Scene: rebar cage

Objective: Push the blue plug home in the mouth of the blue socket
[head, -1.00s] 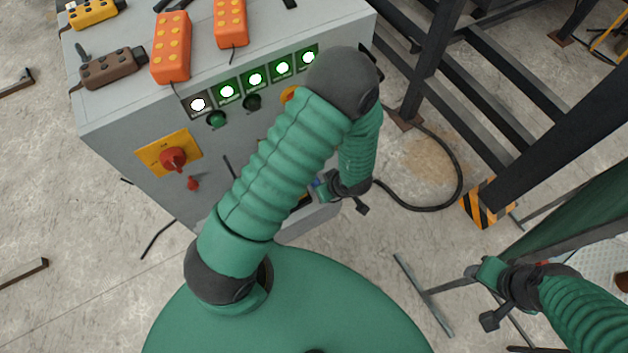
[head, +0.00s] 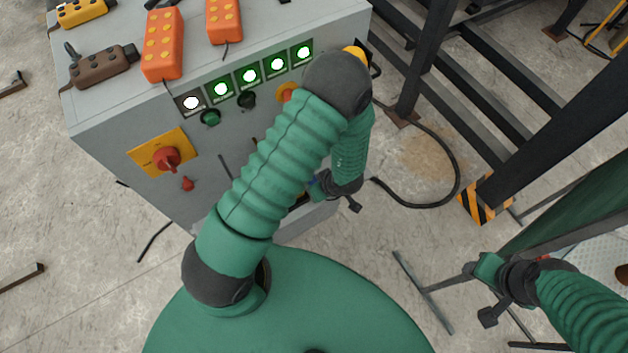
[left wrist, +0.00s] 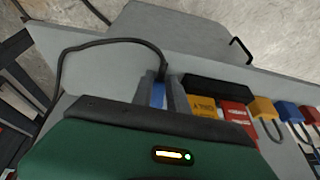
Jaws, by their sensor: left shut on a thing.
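In the left wrist view, my left gripper (left wrist: 159,93) is shut on the blue plug (left wrist: 158,96), seen as a narrow blue strip between the grey fingers. A black cable (left wrist: 112,42) runs from it in an arc to the left. The plug is at the grey cabinet face; the blue socket's mouth is hidden behind my gripper, so I cannot tell how deep the plug sits. In the head view my left gripper (head: 316,188) is low at the cabinet front, mostly hidden by my arm. My right gripper (head: 478,270) is away at the right; its fingers are unclear.
The cabinet (head: 110,150) has lit green buttons and a red switch (head: 166,158). Yellow (left wrist: 203,106) and red (left wrist: 236,112) labelled fittings sit right beside my left gripper. Another blue piece (left wrist: 288,112) is farther right. Dark steel beams (head: 420,70) stand at right.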

